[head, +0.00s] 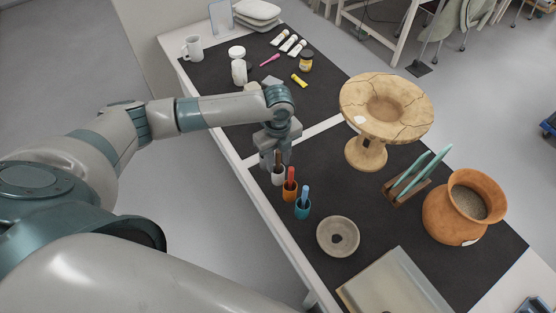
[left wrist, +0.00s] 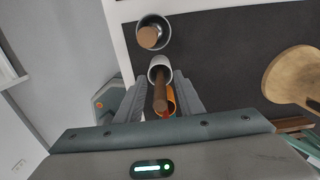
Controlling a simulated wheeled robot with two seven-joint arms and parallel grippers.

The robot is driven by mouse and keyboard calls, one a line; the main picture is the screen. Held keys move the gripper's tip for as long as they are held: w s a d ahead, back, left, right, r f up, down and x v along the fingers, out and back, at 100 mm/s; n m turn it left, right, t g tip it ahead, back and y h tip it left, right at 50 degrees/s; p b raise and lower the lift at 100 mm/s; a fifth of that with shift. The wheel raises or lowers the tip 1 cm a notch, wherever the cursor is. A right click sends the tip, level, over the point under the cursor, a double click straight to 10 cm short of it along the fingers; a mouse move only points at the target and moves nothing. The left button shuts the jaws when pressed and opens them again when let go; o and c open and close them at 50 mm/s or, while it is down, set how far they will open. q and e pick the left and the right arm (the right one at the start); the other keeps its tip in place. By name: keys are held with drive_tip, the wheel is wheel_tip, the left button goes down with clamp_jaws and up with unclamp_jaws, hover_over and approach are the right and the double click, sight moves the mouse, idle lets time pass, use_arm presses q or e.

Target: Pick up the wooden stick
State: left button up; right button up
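A brown wooden stick (left wrist: 160,95) stands in a white cup (left wrist: 159,66); in the head view the white cup (head: 278,178) is just under my left gripper (head: 280,156). In the left wrist view my left gripper (left wrist: 161,98) is open, with one finger on each side of the stick and a gap showing on both sides. A grey cup (left wrist: 154,22) holding a paler brown round-ended piece (left wrist: 149,37) is beside the white cup. In the head view the gripper hides most of the brown stick.
An orange cup (head: 290,194) with a red stick (head: 291,175) and a teal cup (head: 303,211) with a blue stick (head: 305,193) continue the row. A grey dish (head: 324,237), a cracked pedestal bowl (head: 366,154) and a clay pot (head: 448,221) stand on the dark mat.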

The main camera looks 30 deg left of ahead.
use_arm(q)
drive_tip(key=shift+f, duration=0.55)
clamp_jaws()
drive_tip(key=shift+r, duration=0.2)
